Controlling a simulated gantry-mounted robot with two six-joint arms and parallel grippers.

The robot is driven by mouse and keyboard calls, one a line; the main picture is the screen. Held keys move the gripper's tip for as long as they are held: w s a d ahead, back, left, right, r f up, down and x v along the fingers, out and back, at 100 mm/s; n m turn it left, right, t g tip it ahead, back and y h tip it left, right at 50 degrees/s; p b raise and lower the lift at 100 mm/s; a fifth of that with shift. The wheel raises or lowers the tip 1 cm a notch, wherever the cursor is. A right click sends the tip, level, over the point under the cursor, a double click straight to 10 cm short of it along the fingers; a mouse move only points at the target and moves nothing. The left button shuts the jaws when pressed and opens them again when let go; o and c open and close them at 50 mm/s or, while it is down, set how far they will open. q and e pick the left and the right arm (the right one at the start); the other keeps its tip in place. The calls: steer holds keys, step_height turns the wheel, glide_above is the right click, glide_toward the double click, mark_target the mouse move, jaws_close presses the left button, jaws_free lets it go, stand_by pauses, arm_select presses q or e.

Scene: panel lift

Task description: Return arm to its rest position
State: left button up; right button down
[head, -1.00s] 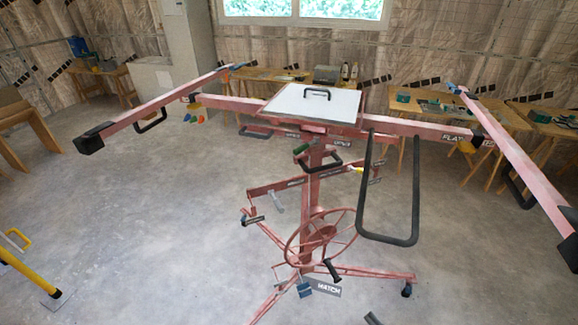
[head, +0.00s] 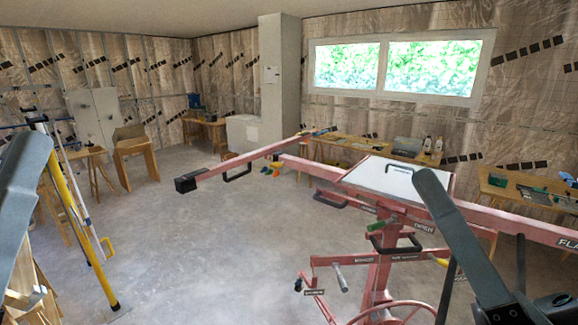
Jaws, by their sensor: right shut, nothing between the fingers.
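The red panel lift (head: 385,255) stands at the right, with its white panel (head: 395,177) on top. Its left support arm (head: 235,165) reaches out to the left and ends in a black block. My right arm is raised in the right foreground and covers part of the lift. My right gripper (head: 512,308) is low at the right, cut by the bottom edge, shut and empty, in front of the lift. My left arm shows as a dark link at the left edge; its gripper is out of the picture.
A yellow-legged stand and ladder (head: 85,225) is at the left. A wooden table (head: 136,155) and a grey cabinet stand behind it. Benches line the back wall under the window (head: 395,68). The concrete floor (head: 190,240) in the middle is clear.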

steer(key=s+d+r+n+t+h, duration=0.2)
steer(key=s+d+r+t+h, duration=0.3)
steer(key=h, duration=0.4)
step_height(320, 180, up, 18)
steer(key=w+d+n+g+p, duration=0.1)
steer(key=p, duration=1.7)
steer(key=shift+w+d+f+p, duration=0.15)
steer(key=shift+w+p, duration=0.05)
steer(key=shift+p, duration=0.15)
